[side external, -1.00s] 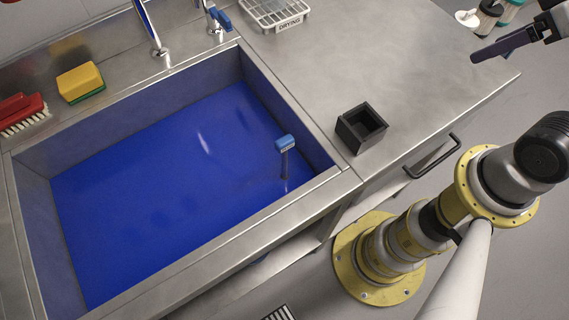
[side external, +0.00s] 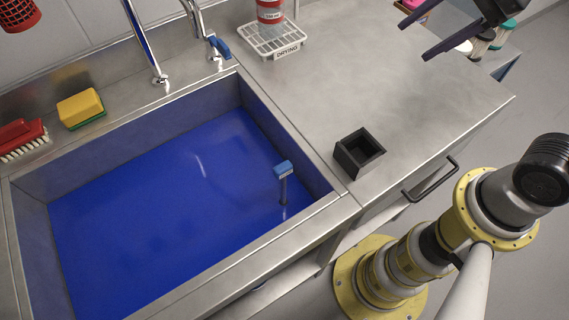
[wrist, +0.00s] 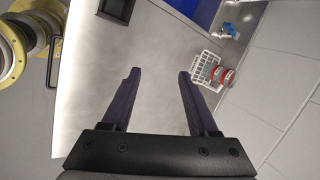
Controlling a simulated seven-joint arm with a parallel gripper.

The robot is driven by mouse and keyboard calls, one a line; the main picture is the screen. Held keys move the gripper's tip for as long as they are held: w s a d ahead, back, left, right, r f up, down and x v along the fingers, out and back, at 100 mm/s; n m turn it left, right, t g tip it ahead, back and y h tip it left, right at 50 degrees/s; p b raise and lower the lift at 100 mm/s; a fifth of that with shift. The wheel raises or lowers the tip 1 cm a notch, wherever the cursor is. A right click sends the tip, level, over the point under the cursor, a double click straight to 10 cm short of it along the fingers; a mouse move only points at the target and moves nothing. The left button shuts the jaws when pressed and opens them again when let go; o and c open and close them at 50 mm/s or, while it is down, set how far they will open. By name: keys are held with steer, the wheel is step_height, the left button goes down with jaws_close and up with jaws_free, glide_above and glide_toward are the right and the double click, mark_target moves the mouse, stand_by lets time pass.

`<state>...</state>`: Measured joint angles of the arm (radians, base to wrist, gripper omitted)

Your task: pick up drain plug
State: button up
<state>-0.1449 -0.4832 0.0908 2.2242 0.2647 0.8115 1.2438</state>
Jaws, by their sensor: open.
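The drain plug (side external: 284,174) stands upright in the blue-lined sink (side external: 150,215), near its right front corner. It has a blue block-shaped top with a pale label on a thin dark stem; its lower end is hard to make out. My gripper (side external: 417,38) is at the upper right of the side view, over the counter's right side and well away from the plug. Its two dark purple fingers are apart and empty in the wrist view (wrist: 158,74). The plug does not show in the wrist view.
A black open box (side external: 360,152) sits on the counter beside the sink. A tap (side external: 150,45) rises behind the sink. A yellow-green sponge (side external: 82,108) and red brush (side external: 22,140) lie left. The counter's middle is clear.

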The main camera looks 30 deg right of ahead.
steer(key=w+a+f+m+g+y, duration=0.25)
steer(key=w+a+m, duration=0.2)
steer(key=a, duration=0.35)
steer(key=g+h, duration=0.1)
steer(key=g, duration=0.2)
glide_toward(278, 178)
steer(key=shift+n, duration=0.35)
steer(key=f, duration=0.2)
steer(key=w+f, duration=0.1)
steer(key=f, duration=0.1)
steer(key=a+f, duration=0.1)
steer(key=f, duration=0.1)
steer(key=shift+w+a+f, duration=0.1)
steer(key=shift+w+f, duration=0.1)
steer(key=shift+f, duration=0.15)
steer(key=shift+s+x, duration=0.2)
steer(key=shift+x, duration=2.45)
steer(key=shift+r, duration=0.1)
jaws_close()
